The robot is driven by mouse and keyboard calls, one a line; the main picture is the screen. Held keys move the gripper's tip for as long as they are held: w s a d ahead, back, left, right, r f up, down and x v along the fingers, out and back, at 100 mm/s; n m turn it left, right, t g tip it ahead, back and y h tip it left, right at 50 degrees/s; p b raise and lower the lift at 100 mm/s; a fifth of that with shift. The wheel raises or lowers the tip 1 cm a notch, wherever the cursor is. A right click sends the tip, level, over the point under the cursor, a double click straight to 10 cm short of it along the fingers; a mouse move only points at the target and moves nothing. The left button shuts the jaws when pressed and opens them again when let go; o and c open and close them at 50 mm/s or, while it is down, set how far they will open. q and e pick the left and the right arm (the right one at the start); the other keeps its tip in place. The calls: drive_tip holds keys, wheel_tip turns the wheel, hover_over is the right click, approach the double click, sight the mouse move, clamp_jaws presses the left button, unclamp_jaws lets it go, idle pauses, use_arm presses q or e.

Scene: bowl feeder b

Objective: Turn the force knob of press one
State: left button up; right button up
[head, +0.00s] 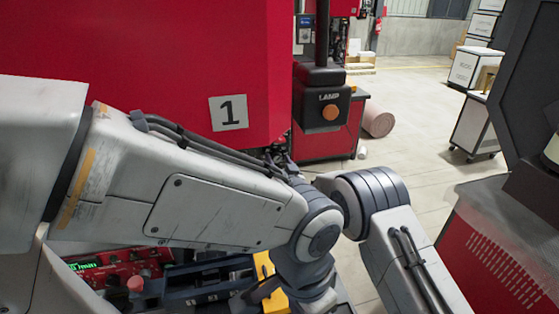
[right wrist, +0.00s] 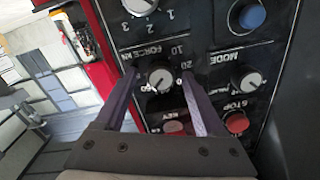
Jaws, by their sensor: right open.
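The force knob (right wrist: 160,78) is a round grey-silver knob on a black panel (right wrist: 205,55) in the right wrist view. The label FORCE kN and scale numbers show upside down beside it. My right gripper (right wrist: 158,84) is open, its two dark fingers on either side of the knob; I cannot tell whether they touch it. Press one is the large red body (head: 150,50) with a number 1 plate (head: 228,112) in the head view. Arm links hide much of its front there, and I cannot make out the force knob. I cannot make out my left gripper.
Near the force knob sit a MODE knob (right wrist: 246,77), a red stop button (right wrist: 236,122), a blue button (right wrist: 251,16) and another knob (right wrist: 140,5). In the head view, a black LAMP box (head: 321,96) hangs beside the press. Open floor (head: 425,100) lies behind.

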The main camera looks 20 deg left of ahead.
clamp_jaws()
drive_tip(key=shift+f+b, duration=0.1)
drive_tip(key=shift+b, duration=0.55)
drive_tip(key=n+b, duration=0.6)
drive_tip(key=b, duration=0.4)
drive_tip(key=shift+n+b, duration=0.3)
drive_tip(key=shift+n, duration=0.1)
drive_tip(key=shift+n+b, duration=1)
drive_tip(key=shift+b, duration=0.15)
drive_tip(key=shift+r, duration=0.2)
unclamp_jaws()
